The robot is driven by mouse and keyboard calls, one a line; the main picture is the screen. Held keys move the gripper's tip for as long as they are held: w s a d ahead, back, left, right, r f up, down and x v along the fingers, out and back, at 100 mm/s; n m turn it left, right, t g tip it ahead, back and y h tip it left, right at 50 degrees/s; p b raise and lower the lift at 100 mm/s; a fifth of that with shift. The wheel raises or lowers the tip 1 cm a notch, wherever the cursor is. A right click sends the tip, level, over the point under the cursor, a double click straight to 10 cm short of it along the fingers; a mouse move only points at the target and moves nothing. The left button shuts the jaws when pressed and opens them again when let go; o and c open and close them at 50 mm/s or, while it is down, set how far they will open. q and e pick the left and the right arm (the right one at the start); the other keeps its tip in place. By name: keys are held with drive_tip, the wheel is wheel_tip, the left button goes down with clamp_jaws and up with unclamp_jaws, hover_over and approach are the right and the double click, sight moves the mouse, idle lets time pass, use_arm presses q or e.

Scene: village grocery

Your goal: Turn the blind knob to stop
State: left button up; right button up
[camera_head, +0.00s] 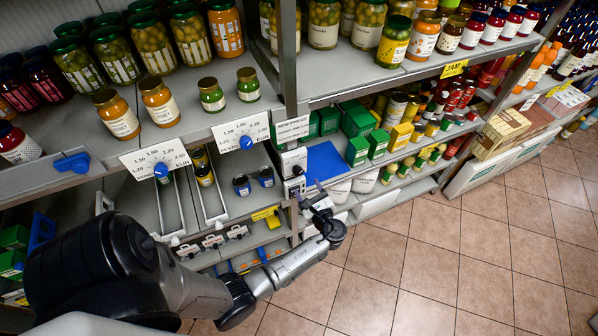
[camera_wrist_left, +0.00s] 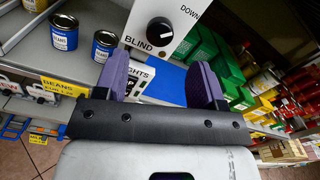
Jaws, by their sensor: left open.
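The blind knob (camera_wrist_left: 160,31) is a round black knob with a small white mark, on a white panel (camera_wrist_left: 184,30) lettered BLIND and DOWN in the left wrist view. No stop label can be read; the panel's top is cut off. In the head view the small white control box (camera_head: 293,162) is on the shelf post, too small to read. My left gripper (camera_wrist_left: 158,62) is open, with its purple fingers apart and nothing between them. The knob appears beyond the fingertips, between them, with no visible contact. In the head view the gripper (camera_head: 316,192) is just below the box.
A second white panel (camera_wrist_left: 140,77) lettered LIGHTS is partly hidden behind the left finger. A blue board (camera_head: 326,160) is right of the controls, with green boxes (camera_head: 357,151) beyond. Blue cans (camera_wrist_left: 64,32) stand at left. The tiled floor (camera_head: 450,245) is clear.

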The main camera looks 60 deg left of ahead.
sight(299, 174)
use_arm(q)
drive_tip(key=a, duration=0.7)
drive_tip(key=shift+w+a+p, duration=0.35)
drive_tip(key=shift+c, duration=0.3)
drive_tip(key=c, duration=0.9)
drive_tip(key=shift+o, duration=0.2)
drive_tip(key=shift+f+n+b, duration=0.15)
drive_tip(key=shift+n+b, duration=0.3)
drive_tip(key=shift+n, duration=0.05)
drive_tip(key=n+b, duration=0.2)
drive_tip(key=n, duration=0.1)
drive_tip(key=n+b, duration=0.3)
drive_tip(key=shift+n, duration=0.3)
drive_tip(key=shift+n+b, duration=0.6)
